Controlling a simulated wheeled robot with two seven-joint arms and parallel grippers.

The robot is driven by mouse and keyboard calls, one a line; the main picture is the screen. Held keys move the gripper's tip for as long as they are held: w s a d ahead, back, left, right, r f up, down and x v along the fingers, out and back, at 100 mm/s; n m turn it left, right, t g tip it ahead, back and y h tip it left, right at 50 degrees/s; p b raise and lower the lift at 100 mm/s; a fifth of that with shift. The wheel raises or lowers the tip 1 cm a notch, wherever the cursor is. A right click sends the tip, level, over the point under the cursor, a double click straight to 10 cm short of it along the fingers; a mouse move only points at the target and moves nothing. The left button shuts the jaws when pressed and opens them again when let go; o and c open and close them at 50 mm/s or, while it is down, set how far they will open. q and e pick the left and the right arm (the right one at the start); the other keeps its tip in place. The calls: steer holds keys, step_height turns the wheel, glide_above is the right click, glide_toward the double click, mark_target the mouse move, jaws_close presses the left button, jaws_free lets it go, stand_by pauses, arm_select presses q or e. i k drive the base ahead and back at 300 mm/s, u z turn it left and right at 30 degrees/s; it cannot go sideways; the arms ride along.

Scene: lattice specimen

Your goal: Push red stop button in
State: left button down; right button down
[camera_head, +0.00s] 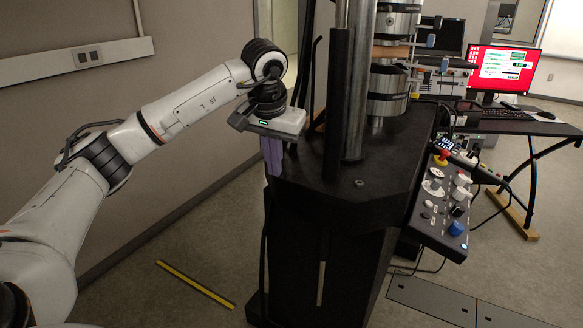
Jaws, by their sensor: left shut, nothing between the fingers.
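The red stop button (441,157) is a small red knob with yellow at its base. It sits at the upper left of the sloped grey control panel (428,218), on the right side of the black testing machine. My left gripper (270,127) is at the left edge of the machine's black table, well to the left of the button and apart from it. Its white hand body shows with a small green light; the fingers are hard to make out. It is shut and empty. My right gripper is not in view.
The machine's thick metal column (359,90) and black table (330,190) stand between my left gripper and the panel. A purple cloth-like thing (272,157) hangs below the hand. A desk with a monitor (503,70) is at the right.

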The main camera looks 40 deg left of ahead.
mark_target(445, 152)
steer(key=k, duration=0.7)
steer(key=z, duration=0.25)
steer(key=i, duration=1.05)
steer(key=z, duration=0.2)
steer(key=i, duration=1.9)
steer(key=u, duration=0.25)
